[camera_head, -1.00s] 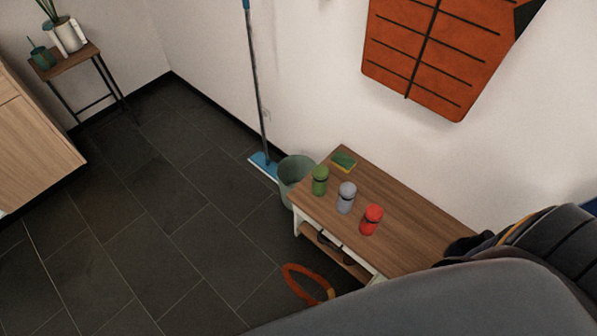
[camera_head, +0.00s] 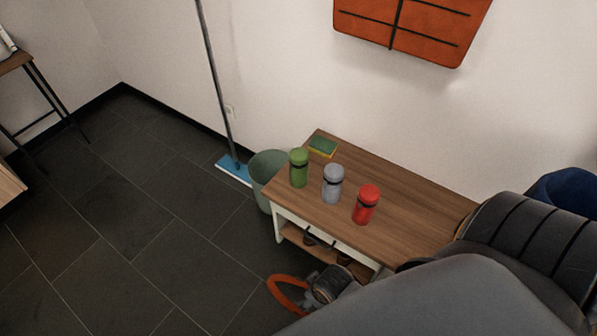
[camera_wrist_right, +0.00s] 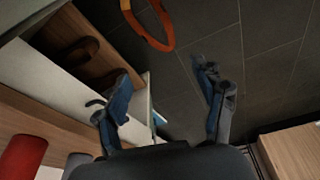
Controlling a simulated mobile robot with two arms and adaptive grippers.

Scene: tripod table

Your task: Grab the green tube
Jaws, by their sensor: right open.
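The green tube (camera_head: 299,168) stands upright on the wooden bench (camera_head: 400,200), near its left end. A grey tube (camera_head: 333,184) and a red tube (camera_head: 366,204) stand to its right. In the right wrist view, the red tube (camera_wrist_right: 22,158) and part of the grey tube (camera_wrist_right: 78,162) show at the lower left; I cannot make out the green one there. My right gripper (camera_wrist_right: 161,82) is open with nothing between its fingers, beside the bench's front and over the dark floor. My left gripper is not in view.
A green and yellow sponge (camera_head: 323,146) lies behind the green tube. A bucket (camera_head: 268,172) and a blue mop (camera_head: 236,170) stand left of the bench. An orange ring (camera_head: 284,296) is by the bench's front, with a dark part beside it.

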